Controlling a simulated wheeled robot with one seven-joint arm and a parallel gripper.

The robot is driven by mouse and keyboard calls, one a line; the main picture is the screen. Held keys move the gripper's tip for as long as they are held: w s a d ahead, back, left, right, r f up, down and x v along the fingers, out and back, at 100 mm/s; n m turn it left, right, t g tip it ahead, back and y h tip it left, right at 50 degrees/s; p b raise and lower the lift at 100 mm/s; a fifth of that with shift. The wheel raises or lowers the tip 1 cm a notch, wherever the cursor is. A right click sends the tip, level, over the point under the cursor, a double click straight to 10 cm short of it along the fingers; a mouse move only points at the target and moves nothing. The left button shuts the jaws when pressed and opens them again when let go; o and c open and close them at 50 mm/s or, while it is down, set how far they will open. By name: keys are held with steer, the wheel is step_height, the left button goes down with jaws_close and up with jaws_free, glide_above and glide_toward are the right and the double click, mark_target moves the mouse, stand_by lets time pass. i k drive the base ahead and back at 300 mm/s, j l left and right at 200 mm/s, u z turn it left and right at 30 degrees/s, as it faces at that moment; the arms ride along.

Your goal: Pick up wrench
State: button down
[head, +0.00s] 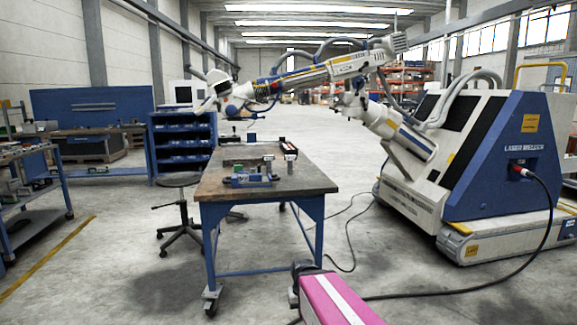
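I cannot make out a wrench for certain in the head view. A blue-legged workbench (310,180) with a worn brown top stands ahead of me. Small items lie on it: a blue and green fixture (252,178) near its front, a small upright grey piece (290,163) to the right of that, and a red and black item (288,147) farther back. They are too small to tell whether a wrench is among them. My gripper cannot be made out in this view. A pink and white part at the bottom edge may belong to my arm.
A large blue and white laser welder (500,150) stands at right, its arm (310,75) reaching over the bench. A black cable (480,291) crosses the floor. A stool (180,182) stands left of the bench, a blue cart (30,190) farther left. Floor is open at front left.

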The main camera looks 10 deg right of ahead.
mark_target(290, 157)
steer(key=i+j, duration=0.2)
steer(key=i, duration=0.25)
steer(key=i+j, duration=0.2)
steer(key=i, duration=0.2)
steer(key=i+j, duration=0.2)
steer(key=i, duration=0.25)
